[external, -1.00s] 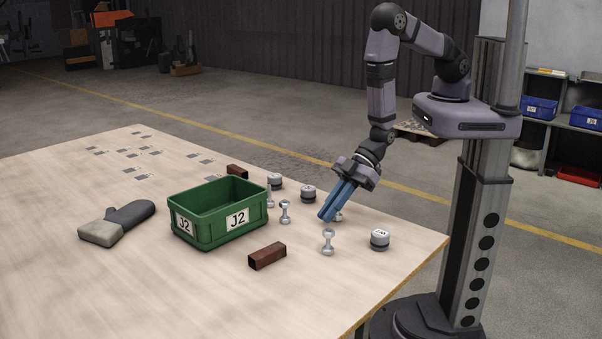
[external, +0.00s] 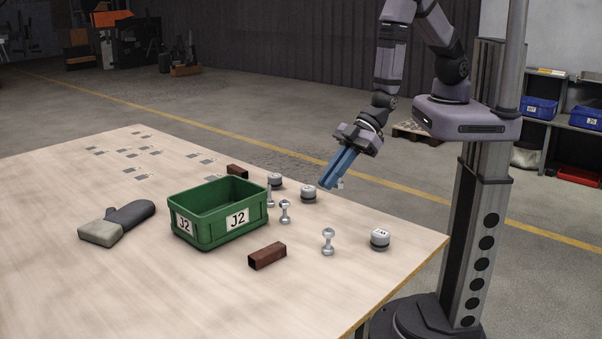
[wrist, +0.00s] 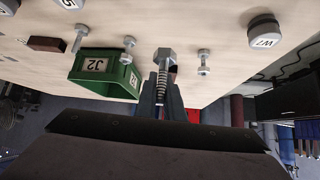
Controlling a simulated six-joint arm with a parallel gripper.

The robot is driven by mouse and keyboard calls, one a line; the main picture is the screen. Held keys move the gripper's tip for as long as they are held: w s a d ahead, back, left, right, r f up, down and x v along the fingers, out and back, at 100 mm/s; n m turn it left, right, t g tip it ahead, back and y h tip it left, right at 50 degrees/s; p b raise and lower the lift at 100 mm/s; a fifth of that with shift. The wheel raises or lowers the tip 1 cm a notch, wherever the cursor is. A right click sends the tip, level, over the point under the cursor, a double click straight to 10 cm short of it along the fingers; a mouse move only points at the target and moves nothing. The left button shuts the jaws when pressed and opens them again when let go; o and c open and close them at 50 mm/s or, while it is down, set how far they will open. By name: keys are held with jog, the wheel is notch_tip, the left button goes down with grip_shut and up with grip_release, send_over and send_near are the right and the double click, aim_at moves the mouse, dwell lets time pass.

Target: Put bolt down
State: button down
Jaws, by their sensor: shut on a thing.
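My gripper (external: 331,182) is shut on a steel bolt (wrist: 164,58), held in the air above the right part of the table. In the external view the held bolt (external: 340,184) is mostly hidden behind the blue fingers. In the wrist view its hex head and threaded shank show between the fingers (wrist: 162,88). Several similar bolts stand upright on the table: one near the front (external: 328,242), one right of the green bin (external: 285,211), and one closer to the bin (external: 269,197). The green bin (external: 205,238) is labelled J2.
Brown rectangular tubes lie in front of the bin (external: 267,256) and behind it (external: 237,170). Grey round weights stand at the right (external: 380,240) and further back (external: 308,194), (external: 276,181). The front left of the table is clear.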

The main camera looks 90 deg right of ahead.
jog(key=shift+r, duration=0.2)
notch_tip(320, 180, up, 7)
jog(key=w+a+f+m+h+b, duration=0.1)
jog(key=w+a+f+m+b, duration=0.15)
jog(key=w+b, duration=0.95)
jog(key=m+t+h+b, duration=0.1)
jog(key=m+h+b, duration=0.1)
send_over(208, 207)
jog(key=a, duration=0.5)
jog(key=shift+s+f, duration=0.2)
jog(key=shift+f, duration=2.1)
jog(key=shift+s+f, duration=0.2)
jog(key=shift+f, duration=2.1)
jog(key=shift+f, duration=0.1)
jog(key=shift+f, duration=1.75)
